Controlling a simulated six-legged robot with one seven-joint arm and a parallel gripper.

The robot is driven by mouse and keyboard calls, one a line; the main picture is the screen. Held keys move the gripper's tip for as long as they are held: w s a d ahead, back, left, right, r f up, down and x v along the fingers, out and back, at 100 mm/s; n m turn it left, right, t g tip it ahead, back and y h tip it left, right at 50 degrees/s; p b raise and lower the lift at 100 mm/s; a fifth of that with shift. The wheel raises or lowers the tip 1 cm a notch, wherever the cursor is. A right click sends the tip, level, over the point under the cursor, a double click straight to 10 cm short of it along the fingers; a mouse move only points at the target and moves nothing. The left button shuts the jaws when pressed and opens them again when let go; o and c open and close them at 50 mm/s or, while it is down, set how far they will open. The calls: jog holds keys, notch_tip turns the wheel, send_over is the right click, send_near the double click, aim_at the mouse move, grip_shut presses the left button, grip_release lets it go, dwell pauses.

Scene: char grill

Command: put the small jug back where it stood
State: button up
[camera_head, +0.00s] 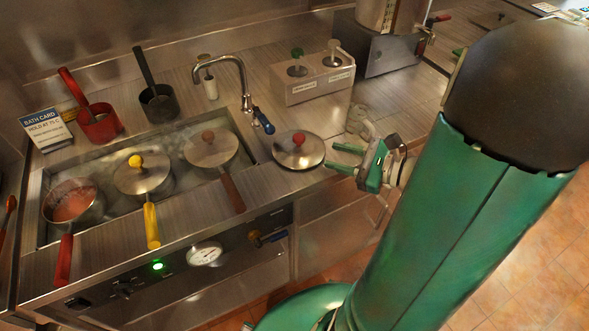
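No thing in view is clearly a small jug. Two small vessels with long handles leaning out of them stand at the back left of the counter: a red one (99,124) and a dark grey one (158,105). Either may be the jug; I cannot tell. My gripper (333,157) is at the counter's front right, its green fingers pointing left and apart, with nothing seen between them. It is just right of a loose lid with a red knob (297,152). My own arm hides part of the right side.
A sunken steaming bath (60,189) holds a red-handled pan (75,203) and lidded pans with yellow (142,178) and brown (211,152) handles. A tap (244,85), a two-pump dispenser box (319,88), a bath card (46,131) and a crumpled grey item (360,122) stand around.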

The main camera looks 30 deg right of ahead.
jog(key=s+a+r+n+g+h, duration=0.1)
jog(key=s+a+n+g, duration=0.1)
jog(key=a+n+g, duration=0.4)
jog(key=s+a+r+n+g+h, duration=0.1)
jog(key=s+a+n+g, duration=0.25)
jog(key=a+n, duration=0.45)
notch_tip(320, 180, up, 8)
jog(key=s+a+n+t+h, duration=0.1)
jog(key=n+t+h, duration=0.1)
jog(key=n+h, duration=0.5)
jog(key=n, duration=0.4)
jog(key=shift+a, duration=0.3)
jog(key=shift+d+f, duration=0.1)
jog(key=shift+f, duration=0.05)
